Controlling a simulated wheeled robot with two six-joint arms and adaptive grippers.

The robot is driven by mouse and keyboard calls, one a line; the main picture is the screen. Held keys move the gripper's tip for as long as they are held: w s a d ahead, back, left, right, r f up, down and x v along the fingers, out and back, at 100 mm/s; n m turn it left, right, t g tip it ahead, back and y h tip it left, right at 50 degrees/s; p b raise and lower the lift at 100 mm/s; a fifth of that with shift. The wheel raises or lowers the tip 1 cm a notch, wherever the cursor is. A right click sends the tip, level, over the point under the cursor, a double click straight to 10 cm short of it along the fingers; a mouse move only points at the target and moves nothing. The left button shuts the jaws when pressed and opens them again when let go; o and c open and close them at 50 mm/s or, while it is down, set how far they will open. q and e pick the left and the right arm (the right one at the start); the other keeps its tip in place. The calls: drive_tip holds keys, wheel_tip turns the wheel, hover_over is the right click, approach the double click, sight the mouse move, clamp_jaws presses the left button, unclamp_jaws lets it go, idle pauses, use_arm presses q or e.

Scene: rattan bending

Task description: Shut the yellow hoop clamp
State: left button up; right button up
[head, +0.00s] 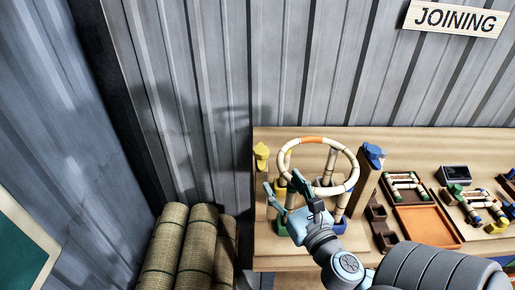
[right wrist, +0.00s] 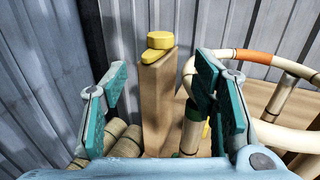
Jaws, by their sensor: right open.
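The yellow hoop clamp (head: 261,152) sits on top of a wooden post at the left end of the bench. In the right wrist view the clamp (right wrist: 158,42) is a round yellow cap with a short flat lever pointing toward the camera. The rattan hoop (head: 350,157), cream with an orange section, rests on upright legs right of the post. It also shows in the right wrist view (right wrist: 290,66). My right gripper (head: 285,190) is open and empty, in front of the post and left part of the hoop. In the right wrist view its fingers (right wrist: 163,75) frame the post, apart from the clamp.
A blue clamp (head: 374,154) tops another post right of the hoop. An orange tray (head: 428,226) and small rattan frames (head: 405,185) lie farther right. Rolled mats (head: 190,245) stand left of the bench. A corrugated wall (head: 220,70) closes the back.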

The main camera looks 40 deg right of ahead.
sight(264, 155)
drive_tip(key=p+x, duration=0.2)
drive_tip(key=x, duration=1)
drive_tip(key=shift+r, duration=0.15)
use_arm(q)
drive_tip(key=shift+s+r, duration=0.35)
drive_tip(key=shift+r, duration=0.2)
drive_tip(key=shift+s+r, duration=0.3)
drive_tip(key=shift+r, duration=0.25)
use_arm(e)
drive_tip(key=shift+c, duration=0.3)
drive_tip(key=shift+w, duration=0.15)
drive_tip(key=c, duration=1.1)
